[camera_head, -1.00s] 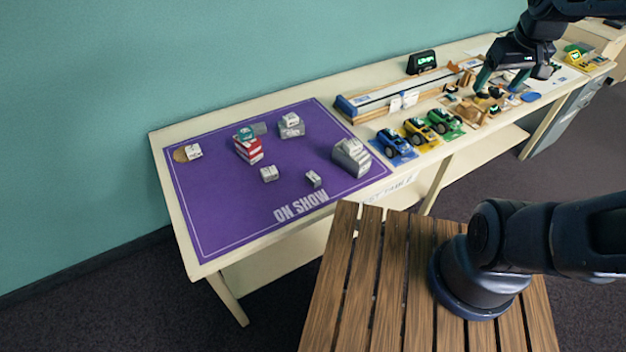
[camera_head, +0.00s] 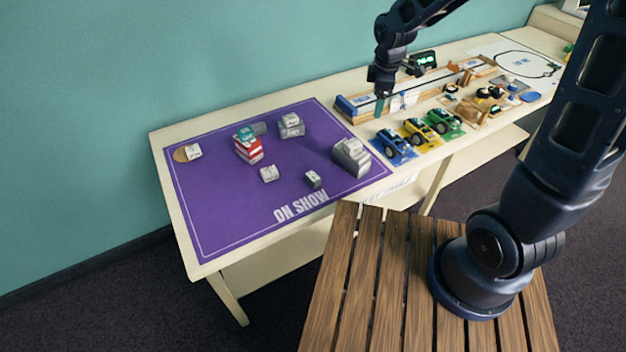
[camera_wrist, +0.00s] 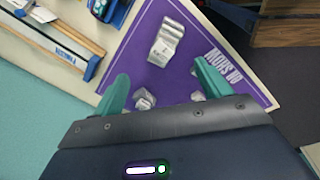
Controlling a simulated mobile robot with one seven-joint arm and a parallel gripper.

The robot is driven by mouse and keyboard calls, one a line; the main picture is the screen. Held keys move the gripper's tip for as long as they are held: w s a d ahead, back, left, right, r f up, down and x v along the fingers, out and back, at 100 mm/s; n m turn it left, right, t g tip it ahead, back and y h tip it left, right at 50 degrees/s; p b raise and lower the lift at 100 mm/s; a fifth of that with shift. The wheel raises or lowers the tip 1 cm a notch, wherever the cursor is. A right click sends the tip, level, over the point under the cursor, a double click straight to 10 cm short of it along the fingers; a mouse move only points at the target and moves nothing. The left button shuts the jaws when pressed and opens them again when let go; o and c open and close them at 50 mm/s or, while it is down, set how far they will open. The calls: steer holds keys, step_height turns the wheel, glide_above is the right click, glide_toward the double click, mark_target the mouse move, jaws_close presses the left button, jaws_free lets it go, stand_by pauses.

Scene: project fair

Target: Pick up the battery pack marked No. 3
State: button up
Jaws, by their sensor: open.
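Several small white-grey packs lie on the purple mat (camera_head: 225,205) lettered ON SHOW. One pack (camera_head: 193,151) is on a round brown disc at the left. One pack (camera_head: 269,173) and another pack (camera_head: 313,179) lie directly on the mat. Another pack (camera_head: 291,119) sits on a grey block, and a teal-topped one (camera_head: 245,134) on a red-and-white stack. Their numbers are too small to read, so I cannot tell which is No. 3. My gripper (camera_head: 380,106) is open and empty, above the table beyond the mat's right edge. In the wrist view my gripper (camera_wrist: 162,86) frames part of the mat.
A grey stepped block (camera_head: 352,157) stands at the mat's right side; it also shows in the wrist view (camera_wrist: 167,42). Right of the mat are a blue car (camera_head: 391,142), a yellow car (camera_head: 417,130), a green car (camera_head: 442,120) and a long wooden track (camera_head: 420,90). The mat's front left is clear.

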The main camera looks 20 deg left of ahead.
steer(key=s+a+f+n, duration=0.2)
steer(key=a+f+n, duration=0.2)
steer(key=a+f, duration=0.35)
steer(key=n+g, duration=0.2)
steer(key=n, duration=0.4)
glide_above(313, 176)
step_height(313, 176, down, 9)
steer(key=shift+h, duration=0.3)
steer(key=shift+f, duration=5.4)
steer(key=c, duration=1.1)
steer(key=shift+r, duration=0.1)
